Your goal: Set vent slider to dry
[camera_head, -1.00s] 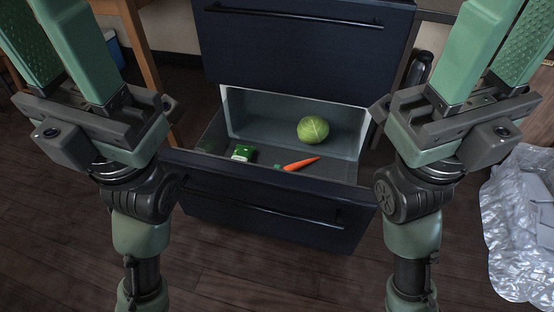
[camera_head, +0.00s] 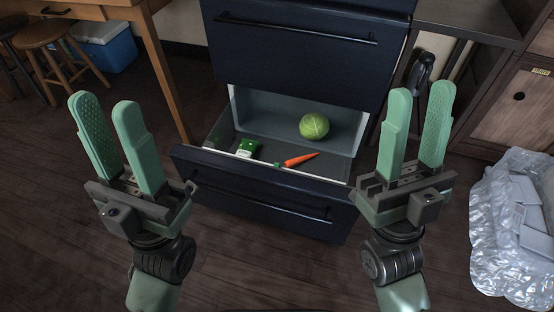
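An open drawer (camera_head: 262,197) sticks out of a dark blue cabinet (camera_head: 300,55). In it are a green cabbage (camera_head: 314,126), an orange carrot (camera_head: 301,159) and a small green-and-white packet (camera_head: 247,148). I cannot make out a vent slider; the low drawer front hides part of the inside. My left gripper (camera_head: 108,128) is open and empty, left of the drawer. My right gripper (camera_head: 415,120) is open and empty, to the right of the drawer. Both point up and away from me, apart from the drawer's contents.
A crinkled clear plastic bag with grey pieces (camera_head: 515,225) lies on the floor at the right. A wooden table (camera_head: 150,50), stools (camera_head: 50,45) and a blue cooler (camera_head: 105,45) stand at the back left. A wooden cabinet (camera_head: 515,105) is at the right. The near floor is clear.

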